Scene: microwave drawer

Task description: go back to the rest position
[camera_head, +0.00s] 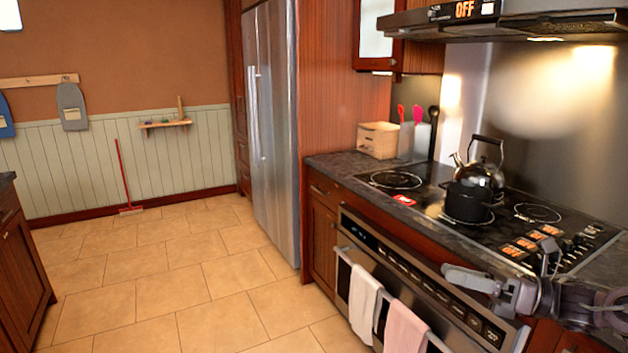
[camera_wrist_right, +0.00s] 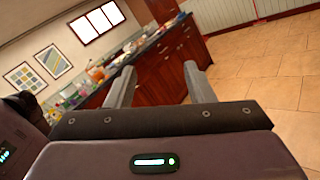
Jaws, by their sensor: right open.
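My right gripper (camera_head: 478,283) is at the lower right of the head view, in front of the stove and above the oven front. In the right wrist view its two fingers (camera_wrist_right: 160,75) stand apart with nothing between them. My left gripper is not in view.
A kettle (camera_head: 484,165) and a dark pot (camera_head: 467,203) stand on the black cooktop (camera_head: 393,180). Two towels (camera_head: 364,298) hang on the oven handle. A steel fridge (camera_head: 272,130) stands further back. The tiled floor (camera_head: 170,280) is clear; a cabinet (camera_head: 22,262) is at left.

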